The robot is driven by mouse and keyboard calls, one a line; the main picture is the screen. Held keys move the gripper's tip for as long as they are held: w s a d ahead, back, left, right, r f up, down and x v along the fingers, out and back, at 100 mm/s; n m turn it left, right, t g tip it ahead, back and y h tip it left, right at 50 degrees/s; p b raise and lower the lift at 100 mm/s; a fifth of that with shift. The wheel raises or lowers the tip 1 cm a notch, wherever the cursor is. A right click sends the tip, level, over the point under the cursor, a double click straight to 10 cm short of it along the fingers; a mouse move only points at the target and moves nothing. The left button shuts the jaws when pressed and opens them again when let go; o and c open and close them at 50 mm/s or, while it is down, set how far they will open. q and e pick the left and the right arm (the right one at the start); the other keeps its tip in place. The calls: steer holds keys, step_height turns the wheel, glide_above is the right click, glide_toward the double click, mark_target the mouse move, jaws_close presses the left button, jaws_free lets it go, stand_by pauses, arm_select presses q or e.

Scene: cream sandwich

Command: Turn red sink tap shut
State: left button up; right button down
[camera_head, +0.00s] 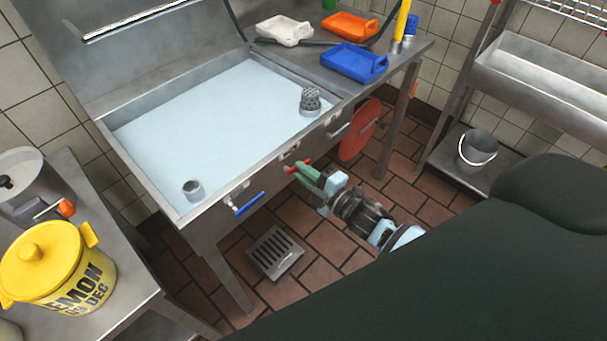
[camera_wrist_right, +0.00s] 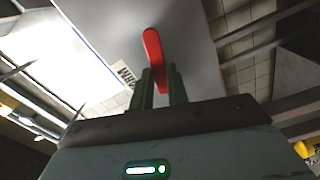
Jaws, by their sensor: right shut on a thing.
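The red sink tap (camera_head: 291,168) sits on the front of the steel sink, and its red lever (camera_wrist_right: 154,55) shows upright in the right wrist view. My right gripper (camera_head: 308,172) has green fingers at the tap. In the right wrist view the fingers (camera_wrist_right: 157,86) are shut on the lower part of the red lever. The sink (camera_head: 215,110) holds pale water. A blue-handled tap (camera_head: 248,204) is on the sink front to the left. My left gripper is not in view.
A perforated cylinder (camera_head: 310,101) and a small grey cup (camera_head: 193,190) stand in the sink. A red disc (camera_head: 360,130) hangs right of the tap. A floor grate (camera_head: 275,253) lies below. A yellow lemon bucket (camera_head: 55,270) stands on the left table. A grey bucket (camera_head: 477,150) is right.

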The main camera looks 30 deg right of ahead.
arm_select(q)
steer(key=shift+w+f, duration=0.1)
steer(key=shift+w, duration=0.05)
arm_select(e)
steer(key=shift+r+n, duration=0.15)
steer(key=shift+n, duration=0.6)
steer(key=shift+r+n, duration=0.15)
steer(key=shift+n, duration=0.6)
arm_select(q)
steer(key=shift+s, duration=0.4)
arm_select(e)
steer(key=c, duration=1.4)
jaws_free()
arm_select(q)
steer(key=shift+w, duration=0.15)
arm_select(e)
steer(key=shift+o, duration=0.2)
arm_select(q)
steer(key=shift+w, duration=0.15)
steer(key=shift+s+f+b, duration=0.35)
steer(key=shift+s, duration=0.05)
arm_select(e)
steer(key=v, duration=0.8)
steer(key=shift+r, duration=0.1)
